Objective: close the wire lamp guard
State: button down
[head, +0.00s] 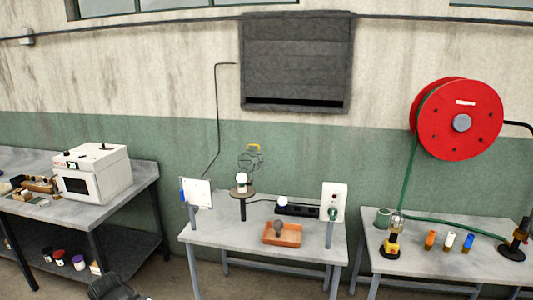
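The wire lamp guard (249,158) is a thin dark wire cage with a yellow piece (254,147) at its top. It shows above and slightly right of a white bulb (242,179) on a round brown stand (242,192) on the middle table. The guard is tilted up and looks open, with the bulb uncovered below it. A dark part at the bottom edge, left of the middle table, looks like my gripper (117,287). It is far below and left of the guard, apart from it. Its fingers are not clear.
The middle table (215,232) also holds an orange tray (282,240) with a bulb in it, a white panel (197,192) at left and a white socket board (334,200) at right. A bench with a white oven (92,172) stands left. Another table (440,262) stands right.

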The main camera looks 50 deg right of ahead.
aim_at(252, 156)
jog(key=z, duration=0.85)
jog(key=i, duration=0.9)
jog(key=u, duration=0.05)
